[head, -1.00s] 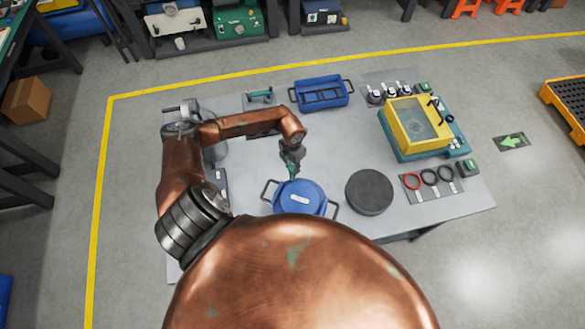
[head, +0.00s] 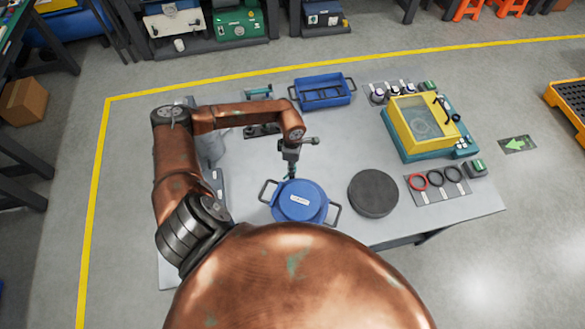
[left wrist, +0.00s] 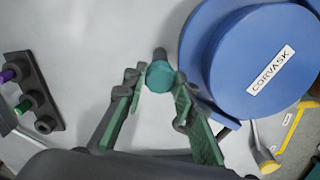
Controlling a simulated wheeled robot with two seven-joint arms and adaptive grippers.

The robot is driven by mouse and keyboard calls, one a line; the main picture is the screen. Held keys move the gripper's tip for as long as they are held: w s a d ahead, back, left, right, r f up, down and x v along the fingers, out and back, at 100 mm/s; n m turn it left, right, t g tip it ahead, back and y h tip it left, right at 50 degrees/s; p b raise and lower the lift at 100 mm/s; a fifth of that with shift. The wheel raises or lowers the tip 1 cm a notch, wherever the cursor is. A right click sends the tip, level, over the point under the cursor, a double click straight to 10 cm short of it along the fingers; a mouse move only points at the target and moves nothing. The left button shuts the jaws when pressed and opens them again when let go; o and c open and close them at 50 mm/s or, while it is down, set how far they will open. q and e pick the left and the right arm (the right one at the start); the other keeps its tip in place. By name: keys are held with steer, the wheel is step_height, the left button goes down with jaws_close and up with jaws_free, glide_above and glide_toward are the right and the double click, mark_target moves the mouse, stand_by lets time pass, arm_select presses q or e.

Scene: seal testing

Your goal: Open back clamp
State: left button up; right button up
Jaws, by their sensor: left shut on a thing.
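A blue round vessel (head: 299,202) with a flat labelled lid stands near the front of the table, a dark handle on each side. It fills the upper right of the left wrist view (left wrist: 225,75), its label reading CORVASK. My left gripper (head: 290,175) is at the vessel's back edge. In the left wrist view its green fingers (left wrist: 155,95) are on either side of a teal round-ended clamp handle (left wrist: 160,76) on a dark stem beside the vessel, and are shut on it. The clamp's base is hidden. My right gripper is not in view.
A black round disc (head: 373,193) lies right of the vessel. A holder with colored rings (head: 436,186), a yellow-framed box (head: 421,122) and a blue tray (head: 323,92) stand farther right and back. A metal bar with a yellow tip (left wrist: 264,158) is near the vessel.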

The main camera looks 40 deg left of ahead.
arm_select(q)
steer(key=m+b, duration=0.2)
steer(key=m, duration=0.1)
steer(key=shift+f, duration=0.1)
steer(key=shift+m, duration=0.6)
steer(key=o, duration=1)
steer(key=shift+o, duration=0.2)
steer(key=n, duration=0.9)
